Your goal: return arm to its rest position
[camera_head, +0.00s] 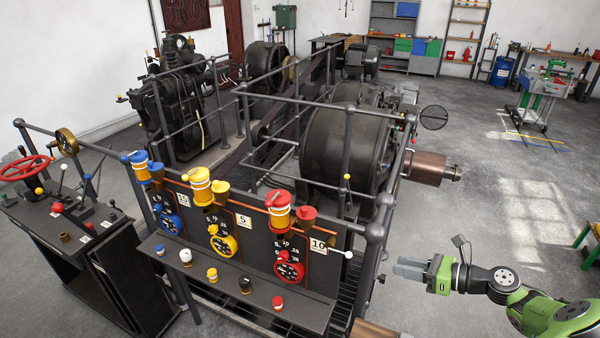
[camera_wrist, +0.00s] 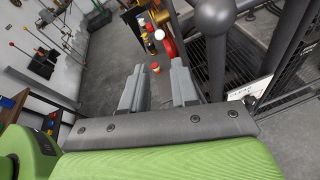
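My gripper (camera_head: 411,268) is at the lower right of the head view, to the right of the panel's corner post, held out level in free air. In the wrist view my gripper (camera_wrist: 160,88) shows its two grey fingers spread apart with nothing between them. The gap looks out past the railing toward the floor. My green and black arm reaches in from the lower right of the head view. The gripper appears apart from the railing and the panel.
The control panel (camera_head: 250,225) carries blue, yellow and red caps and dials. A shelf (camera_head: 235,285) with several knobs juts from it. Railings (camera_head: 376,232) enclose the dark dynamos (camera_head: 345,150). A console with a red wheel (camera_head: 25,167) stands left. Open floor (camera_head: 500,200) lies right.

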